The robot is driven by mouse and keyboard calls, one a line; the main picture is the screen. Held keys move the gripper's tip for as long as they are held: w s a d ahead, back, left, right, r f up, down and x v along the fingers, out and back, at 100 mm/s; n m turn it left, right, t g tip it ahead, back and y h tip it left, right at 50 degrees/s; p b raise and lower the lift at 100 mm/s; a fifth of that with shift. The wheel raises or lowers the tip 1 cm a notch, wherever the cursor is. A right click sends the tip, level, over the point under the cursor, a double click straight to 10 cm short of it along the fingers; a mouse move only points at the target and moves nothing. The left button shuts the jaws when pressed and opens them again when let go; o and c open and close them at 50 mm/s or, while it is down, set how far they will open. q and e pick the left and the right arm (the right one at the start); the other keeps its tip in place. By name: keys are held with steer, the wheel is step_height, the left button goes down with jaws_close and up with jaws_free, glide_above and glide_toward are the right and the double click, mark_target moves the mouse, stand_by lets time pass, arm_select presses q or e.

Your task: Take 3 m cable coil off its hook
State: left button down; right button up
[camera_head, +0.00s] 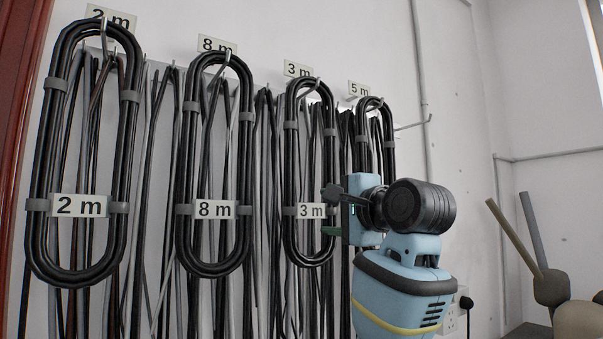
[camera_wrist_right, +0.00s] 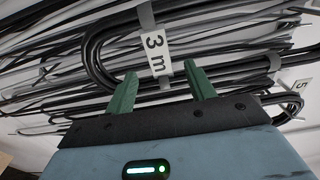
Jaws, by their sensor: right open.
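The 3 m cable coil (camera_head: 291,155) is a long black loop hanging on a metal hook (camera_head: 316,84) under a "3 m" wall sign. Grey ties bind it, and a white "3 m" tag (camera_head: 311,211) sits on its lower half. In the right wrist view the coil (camera_wrist_right: 98,50) and its tag (camera_wrist_right: 156,53) lie just beyond the fingertips. My right gripper (camera_head: 328,211) is beside the tag at the coil's lower right; its green fingers (camera_wrist_right: 161,80) are apart with nothing held between them. Whether a finger touches the coil is unclear. My left gripper is not in view.
The 2 m coil (camera_head: 42,160) and 8 m coil (camera_head: 184,150) hang to the left. The 5 m coil (camera_head: 389,130) hangs close on the right, partly behind my right arm. Loose cables hang behind the coils. Wall at right is mostly bare.

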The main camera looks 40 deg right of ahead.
mark_target(317, 211)
steer(key=shift+s, duration=0.15)
steer(key=shift+w+d, duration=0.25)
steer(key=shift+w, duration=1)
steer(key=shift+w+d, duration=0.2)
steer(key=shift+w, duration=1.1)
steer(key=shift+w+d, duration=0.25)
steer(key=shift+w, duration=1)
jaws_close()
